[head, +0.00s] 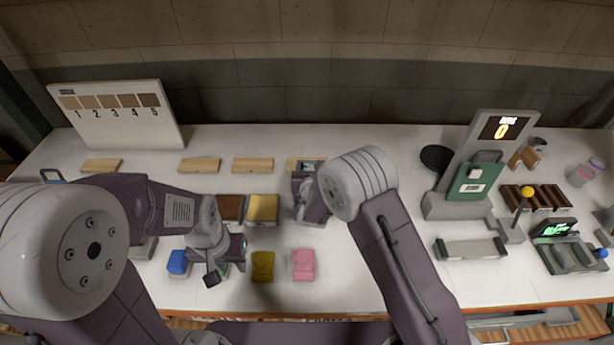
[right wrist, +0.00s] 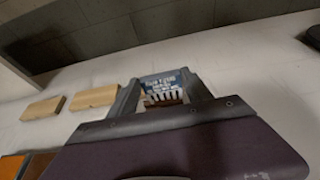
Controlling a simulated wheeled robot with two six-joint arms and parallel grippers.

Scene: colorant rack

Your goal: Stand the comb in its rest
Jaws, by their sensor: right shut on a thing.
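My right gripper (head: 308,168) is at the back middle of the table, shut on the comb (right wrist: 165,84). In the right wrist view the comb shows between the two grey fingers as a dark blue plate with white lettering and pale teeth along its lower edge. In the head view only a small bluish patch of it shows.
Brown and yellow swatches (head: 263,208) lie left of my right gripper. Blue (head: 178,262), olive (head: 262,265) and pink (head: 303,264) pieces lie along the front. A numbered board (head: 118,115) stands at the back left. A scale (head: 458,205) and other equipment fill the right side.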

